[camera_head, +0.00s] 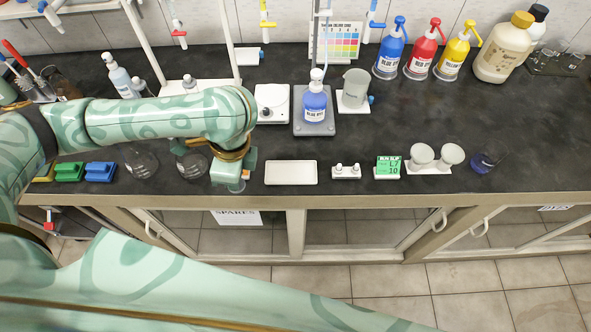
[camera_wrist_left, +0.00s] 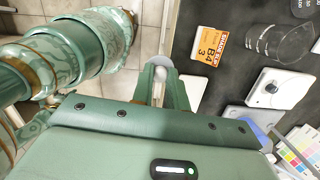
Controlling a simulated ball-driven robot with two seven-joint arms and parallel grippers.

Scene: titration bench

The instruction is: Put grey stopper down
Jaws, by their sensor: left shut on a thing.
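My left gripper (camera_head: 237,186) points down at the front edge of the bench, just left of a shallow white tray (camera_head: 290,173). In the left wrist view the gripper (camera_wrist_left: 160,88) is shut on the grey stopper (camera_wrist_left: 159,72), a small pale rounded piece between the fingertips. The fingers hide part of it. The tray looks empty. I cannot tell the stopper's exact height over the bench. My right gripper is not in view.
A small white holder with two knobs (camera_head: 346,172) stands right of the tray, then a green card (camera_head: 388,165) and white cups (camera_head: 422,155). Glass flasks (camera_head: 192,164) stand left of the gripper. An orange card (camera_wrist_left: 209,45) is near the fingers. A blue bottle (camera_head: 315,103) stands behind.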

